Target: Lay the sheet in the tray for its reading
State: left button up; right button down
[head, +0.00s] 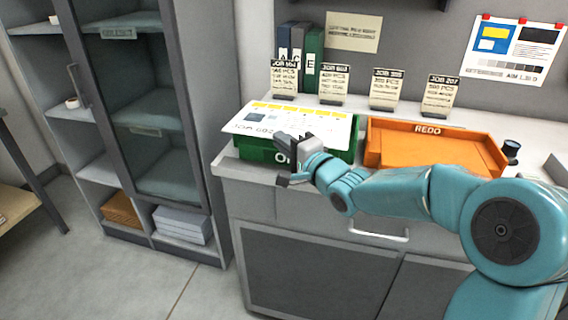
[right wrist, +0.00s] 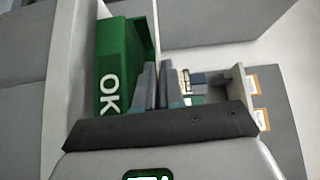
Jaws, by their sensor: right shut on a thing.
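A white sheet (head: 300,119) with a row of yellow marks and dark print lies over the green tray (head: 344,155) marked OK in the head view. It hides most of the tray's inside, and I cannot tell whether it touches the rim. My right gripper (head: 281,141) is shut on the sheet's near edge, above the tray's front wall. An orange tray (head: 428,129) marked REDO stands to the right. My left gripper is out of view.
Several job cards (head: 333,82) stand behind the trays, with dark binders (head: 299,55) at the back left. A printed colour sheet (head: 512,48) hangs on the wall. A glass-door cabinet (head: 150,100) stands left. A small dark cup (head: 511,150) is right of the orange tray.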

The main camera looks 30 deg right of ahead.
notch_tip(320, 180, down, 5)
jog(key=shift+w+d+r+b, duration=0.1)
jog(key=shift+r+b, duration=0.05)
jog(key=shift+b, duration=0.35)
jog(key=shift+r, duration=0.15)
jog(key=c, duration=1.3)
grip_release()
jog(key=shift+f, duration=0.2)
jog(key=shift+o, duration=0.2)
jog(key=shift+r, duration=0.1)
jog(key=shift+r, duration=0.1)
